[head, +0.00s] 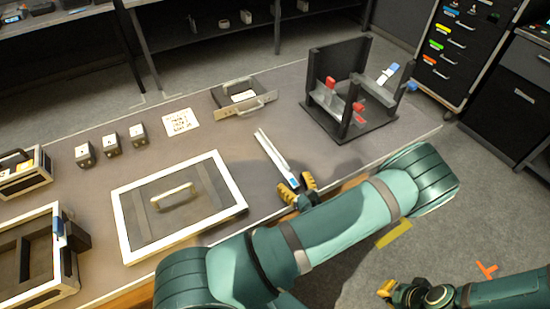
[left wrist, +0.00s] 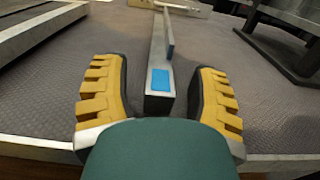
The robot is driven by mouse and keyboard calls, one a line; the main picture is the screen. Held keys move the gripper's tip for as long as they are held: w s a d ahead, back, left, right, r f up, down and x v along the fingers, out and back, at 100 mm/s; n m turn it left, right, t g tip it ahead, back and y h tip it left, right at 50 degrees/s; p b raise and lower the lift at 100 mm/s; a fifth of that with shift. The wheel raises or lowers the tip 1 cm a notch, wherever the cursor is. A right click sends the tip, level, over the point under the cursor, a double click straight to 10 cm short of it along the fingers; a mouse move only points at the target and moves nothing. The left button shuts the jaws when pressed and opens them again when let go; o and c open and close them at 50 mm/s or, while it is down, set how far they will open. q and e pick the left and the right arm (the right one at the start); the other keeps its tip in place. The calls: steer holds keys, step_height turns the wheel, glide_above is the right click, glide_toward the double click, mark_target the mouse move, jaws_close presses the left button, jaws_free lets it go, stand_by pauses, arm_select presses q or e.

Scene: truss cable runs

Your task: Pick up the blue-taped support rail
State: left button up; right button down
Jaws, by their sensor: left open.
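The support rail (head: 273,152) is a light grey bar lying on the grey table, with blue tape on its near end. In the left wrist view the rail (left wrist: 161,50) runs away from me, and its blue tape (left wrist: 160,80) is on the top face of the near end. My left gripper (head: 297,187) is open at that end. In the left wrist view its yellow fingers (left wrist: 160,95) stand on either side of the taped end, with gaps visible. My right gripper (head: 387,289) is low at the right, off the table; its jaw opening cannot be made out.
A dark rack (head: 340,60) with red clamps and a blue-ended piece stands right of the rail. A white-framed panel (head: 128,215) with a handle lies left. A grey tray (head: 222,98), a printed card (head: 180,122) and small grey blocks (head: 111,144) are farther back.

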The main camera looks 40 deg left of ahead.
arm_select(q)
jaws_close()
step_height(320, 180, up, 10)
steer(key=p, duration=0.2)
steer(key=shift+p, duration=0.4)
